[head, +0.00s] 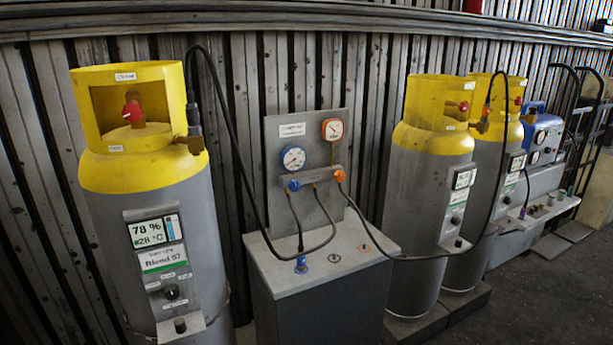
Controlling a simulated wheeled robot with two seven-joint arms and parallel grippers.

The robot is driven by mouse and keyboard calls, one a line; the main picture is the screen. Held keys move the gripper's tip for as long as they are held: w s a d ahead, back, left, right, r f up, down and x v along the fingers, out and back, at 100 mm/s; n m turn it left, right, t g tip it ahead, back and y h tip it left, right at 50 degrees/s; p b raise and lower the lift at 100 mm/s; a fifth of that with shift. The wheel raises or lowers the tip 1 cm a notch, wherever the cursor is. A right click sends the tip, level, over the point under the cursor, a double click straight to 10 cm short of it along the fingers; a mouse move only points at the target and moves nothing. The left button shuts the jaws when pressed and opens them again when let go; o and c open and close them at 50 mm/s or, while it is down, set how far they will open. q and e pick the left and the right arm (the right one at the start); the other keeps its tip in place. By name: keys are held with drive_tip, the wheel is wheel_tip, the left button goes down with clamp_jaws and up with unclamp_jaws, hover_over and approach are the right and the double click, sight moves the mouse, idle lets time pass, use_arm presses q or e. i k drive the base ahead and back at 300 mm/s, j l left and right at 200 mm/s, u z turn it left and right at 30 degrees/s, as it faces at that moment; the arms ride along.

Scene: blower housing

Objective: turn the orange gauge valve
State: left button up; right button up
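The orange gauge valve (340,176) is a small orange knob at the right end of a grey manifold bar (316,180). The bar is mounted on an upright grey panel above a grey cabinet (325,265). A blue valve knob (294,185) sits at the bar's left end. Above are a blue-rimmed gauge (293,158) and an orange-rimmed gauge (332,129). Black hoses run from the bar, one toward the cylinders at the right. Neither of my grippers shows in the head view.
A large grey cylinder with a yellow top (138,170) stands at the left, close to the cabinet. Two similar cylinders (425,190) (500,165) stand at the right. A black hose (235,150) arches from the left cylinder. Open floor (555,300) shows at the lower right.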

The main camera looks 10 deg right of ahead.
sight(339, 176)
drive_tip(key=i+l+u, duration=0.1)
drive_tip(key=l, duration=0.4)
drive_tip(key=i+l, duration=0.3)
drive_tip(key=l, duration=0.25)
drive_tip(key=i+l+u, duration=0.15)
drive_tip(key=l, duration=0.35)
drive_tip(key=i+l, duration=0.2)
drive_tip(key=l, duration=0.35)
drive_tip(key=i+l+u, duration=0.15)
drive_tip(key=l, duration=0.35)
drive_tip(key=i+l, duration=0.15)
drive_tip(key=l, duration=0.4)
drive_tip(key=i+l+u, duration=0.15)
drive_tip(key=l, duration=1)
drive_tip(key=i+u, duration=0.05)
